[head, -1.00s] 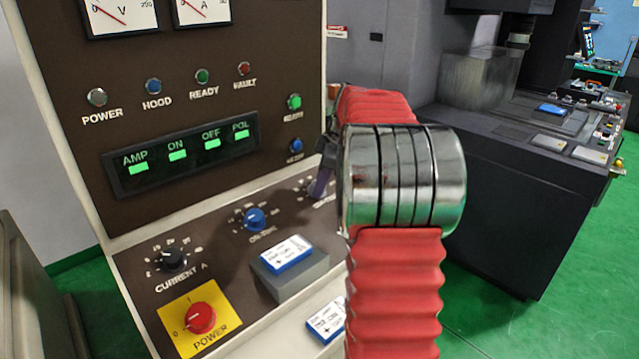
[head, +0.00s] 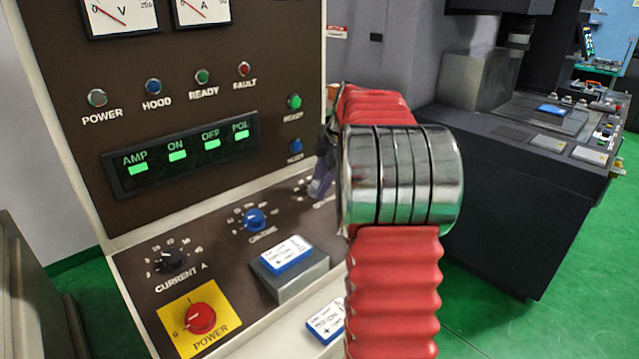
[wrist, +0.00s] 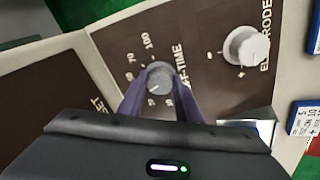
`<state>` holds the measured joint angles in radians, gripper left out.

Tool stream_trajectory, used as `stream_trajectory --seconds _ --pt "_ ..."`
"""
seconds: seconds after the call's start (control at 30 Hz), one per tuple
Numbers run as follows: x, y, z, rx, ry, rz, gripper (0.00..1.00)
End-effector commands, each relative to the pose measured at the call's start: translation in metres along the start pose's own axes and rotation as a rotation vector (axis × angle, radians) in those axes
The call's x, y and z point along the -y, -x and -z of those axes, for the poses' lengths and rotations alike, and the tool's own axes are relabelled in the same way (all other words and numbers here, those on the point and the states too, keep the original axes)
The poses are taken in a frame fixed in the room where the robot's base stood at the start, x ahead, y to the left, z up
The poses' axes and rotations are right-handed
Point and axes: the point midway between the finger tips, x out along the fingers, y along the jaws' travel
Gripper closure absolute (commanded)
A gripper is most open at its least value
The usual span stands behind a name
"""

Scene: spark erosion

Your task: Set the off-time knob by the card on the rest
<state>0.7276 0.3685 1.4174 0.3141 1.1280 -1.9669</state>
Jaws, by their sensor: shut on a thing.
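The off-time knob (wrist: 160,76) is a small grey knob with a printed scale and the word OFF-TIME beside it in the wrist view. My gripper (wrist: 158,80) has its two purple fingers on either side of the knob and is shut on it. In the head view my gripper (head: 321,181) is at the panel's right edge, and my arm hides the knob. A white and blue card (head: 287,252) lies on the grey rest (head: 292,284), left of my arm. Its print is too small to read surely.
A blue on-time knob (head: 255,220), a black current knob (head: 172,260) and a red power switch (head: 201,318) are left of my gripper. A second card (head: 326,321) lies lower down. A pale electrode knob (wrist: 246,46) is close to the off-time knob. The display (head: 185,155) shows green bars.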

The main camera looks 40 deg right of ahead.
Motion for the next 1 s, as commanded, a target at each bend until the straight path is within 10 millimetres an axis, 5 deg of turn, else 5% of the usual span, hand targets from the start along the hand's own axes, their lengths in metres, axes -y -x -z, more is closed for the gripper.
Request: stream_trajectory --seconds 0.1,0.13,0.37,0.73,1.0 --pt "0.002 -0.003 -0.001 0.0 -0.001 0.007 0.92" --pt "0.002 -0.003 -0.001 0.0 -0.002 0.007 0.68" --pt "0.002 -0.002 -0.001 0.0 -0.002 0.005 0.52" --pt "0.0 0.003 0.0 0.0 -0.001 0.001 0.5" --pt "0.0 0.035 0.0 0.001 -0.001 -0.001 0.5"
